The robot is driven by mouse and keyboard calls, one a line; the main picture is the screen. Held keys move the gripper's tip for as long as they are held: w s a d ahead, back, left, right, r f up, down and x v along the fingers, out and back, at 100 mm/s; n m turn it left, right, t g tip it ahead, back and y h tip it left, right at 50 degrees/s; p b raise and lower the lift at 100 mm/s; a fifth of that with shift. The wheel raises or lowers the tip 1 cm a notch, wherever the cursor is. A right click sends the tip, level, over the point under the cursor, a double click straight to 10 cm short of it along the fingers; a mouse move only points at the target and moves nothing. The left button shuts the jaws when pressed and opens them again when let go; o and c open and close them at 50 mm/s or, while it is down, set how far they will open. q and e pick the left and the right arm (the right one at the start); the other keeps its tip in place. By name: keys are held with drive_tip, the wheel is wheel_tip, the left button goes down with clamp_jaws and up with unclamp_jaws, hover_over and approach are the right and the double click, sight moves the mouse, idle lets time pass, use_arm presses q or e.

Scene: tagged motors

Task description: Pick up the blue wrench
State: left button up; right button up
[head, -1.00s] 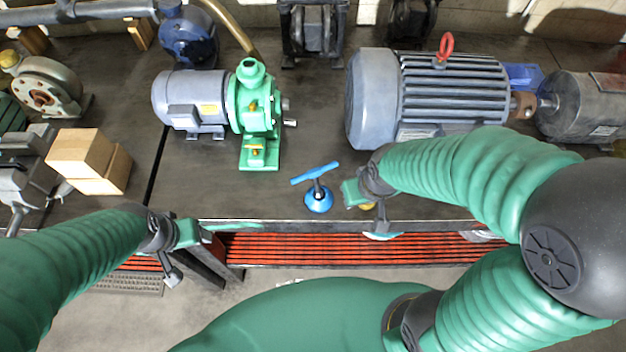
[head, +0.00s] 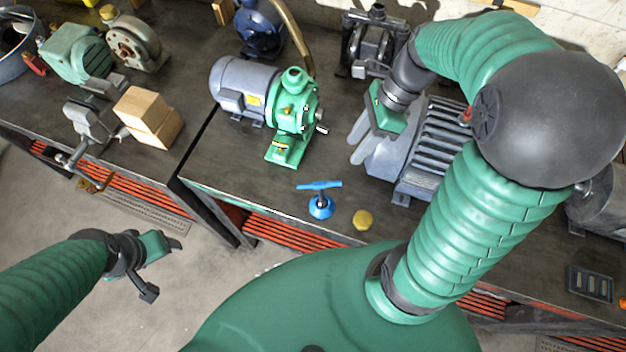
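The blue wrench (head: 322,185) is a T-shaped blue handle on a short dark stem. It stands upright on a round blue base (head: 320,208) on the dark workbench (head: 235,175), near its front edge. My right gripper (head: 354,150) is raised up and to the right of the wrench, in front of the big grey motor. Its two grey fingers are apart with nothing seen between them. My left gripper (head: 172,245) is off the bench at lower left, over the floor. Its fingers are dark and partly hidden, so its opening is unclear.
A yellow disc (head: 362,220) lies right of the wrench. A green pump with a grey motor (head: 290,115) stands behind it, and the big grey motor (head: 440,145) is to the right. Wooden blocks (head: 150,117) and a vise (head: 90,120) are left.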

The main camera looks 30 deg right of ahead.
hover_over(321, 183)
drive_tip(key=d, duration=0.1)
drive_tip(key=f, duration=0.6)
drive_tip(key=f+b, duration=0.1)
drive_tip(key=f, duration=0.2)
drive_tip(key=shift+s+f, duration=0.15)
drive_tip(key=shift+s, duration=0.25)
drive_tip(key=shift+d+f, duration=0.1)
drive_tip(key=shift+f, duration=0.3)
drive_tip(key=f, duration=0.4)
drive_tip(key=shift+w+a+f, duration=0.2)
drive_tip(key=shift+w+f, duration=0.15)
drive_tip(key=shift+f, duration=0.05)
drive_tip(key=shift+w+a+f, duration=0.1)
drive_tip(key=shift+a+f, duration=0.1)
drive_tip(key=shift+a, duration=0.3)
drive_tip(key=shift+a+r, duration=0.1)
drive_tip(key=shift+a, duration=0.2)
drive_tip(key=shift+c, duration=1.1)
drive_tip(key=shift+r, duration=0.1)
drive_tip(key=c, duration=0.5)
drive_tip(key=shift+d, duration=0.2)
clamp_jaws()
drive_tip(key=shift+d, duration=0.25)
use_arm(q)
drive_tip(key=shift+w+a+f, duration=0.15)
drive_tip(key=shift+a+f, duration=0.45)
drive_tip(key=shift+a, duration=0.05)
